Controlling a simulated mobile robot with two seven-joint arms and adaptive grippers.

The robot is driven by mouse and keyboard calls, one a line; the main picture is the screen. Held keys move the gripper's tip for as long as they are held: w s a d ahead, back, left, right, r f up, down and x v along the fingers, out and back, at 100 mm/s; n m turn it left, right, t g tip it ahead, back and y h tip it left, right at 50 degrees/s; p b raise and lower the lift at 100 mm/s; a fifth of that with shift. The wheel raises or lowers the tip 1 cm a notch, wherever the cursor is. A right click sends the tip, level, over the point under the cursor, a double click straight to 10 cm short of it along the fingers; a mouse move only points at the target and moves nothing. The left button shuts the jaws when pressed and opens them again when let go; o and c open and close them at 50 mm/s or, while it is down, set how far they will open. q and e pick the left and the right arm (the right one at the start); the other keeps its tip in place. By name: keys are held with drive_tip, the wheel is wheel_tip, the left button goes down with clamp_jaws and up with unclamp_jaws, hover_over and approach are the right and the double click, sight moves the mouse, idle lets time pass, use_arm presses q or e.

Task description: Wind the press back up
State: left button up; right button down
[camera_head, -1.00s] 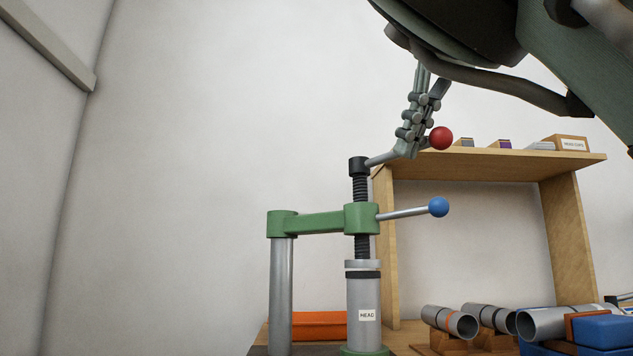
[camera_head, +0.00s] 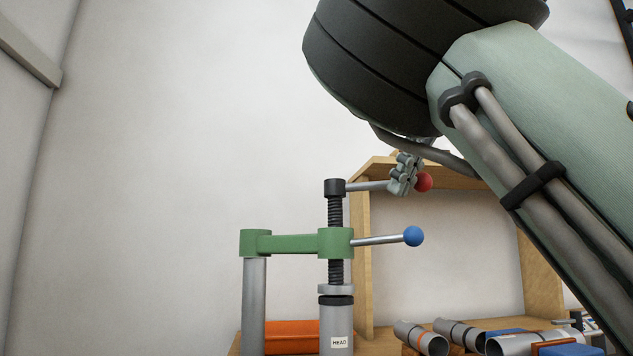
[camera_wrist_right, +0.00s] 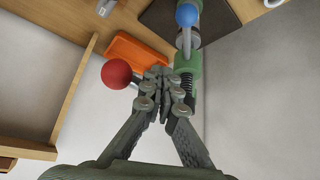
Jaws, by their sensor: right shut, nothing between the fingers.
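The press has a green arm (camera_head: 290,243) on a grey post and an upright black screw (camera_head: 335,210). The screw's top cap carries a crank rod (camera_head: 367,186) ending in a red knob (camera_head: 424,182). A second lever with a blue knob (camera_head: 413,236) sticks out of the green arm to the right. Below is the cylinder labelled HEAD (camera_head: 336,325). My right gripper (camera_head: 403,178) is shut and empty, its fingers at the crank rod just left of the red knob. In the wrist view its fingers hide part of the rod beside the red knob (camera_wrist_right: 116,73). My left gripper is not in view.
A wooden shelf (camera_head: 360,260) stands behind the press to the right. Grey tubes (camera_head: 420,338) lie on the bench at the right. An orange tray (camera_head: 290,338) sits behind the post. My right arm covers the upper right. Left of the press is free space before the wall.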

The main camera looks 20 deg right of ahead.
use_arm(q)
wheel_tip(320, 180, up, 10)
drive_tip(key=p, duration=0.8)
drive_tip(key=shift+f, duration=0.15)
use_arm(e)
drive_tip(key=w, duration=0.3)
drive_tip(key=w+d, duration=0.1)
drive_tip(key=w, duration=0.5)
drive_tip(key=shift+w+d+r, duration=0.1)
drive_tip(key=shift+w+d, duration=0.05)
drive_tip(key=shift+d, duration=0.15)
use_arm(q)
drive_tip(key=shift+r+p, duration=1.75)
drive_tip(key=shift+p, duration=0.15)
use_arm(e)
drive_tip(key=shift+w+a, duration=0.55)
drive_tip(key=shift+w, duration=0.35)
drive_tip(key=shift+w+a, duration=0.55)
drive_tip(key=shift+w, duration=0.3)
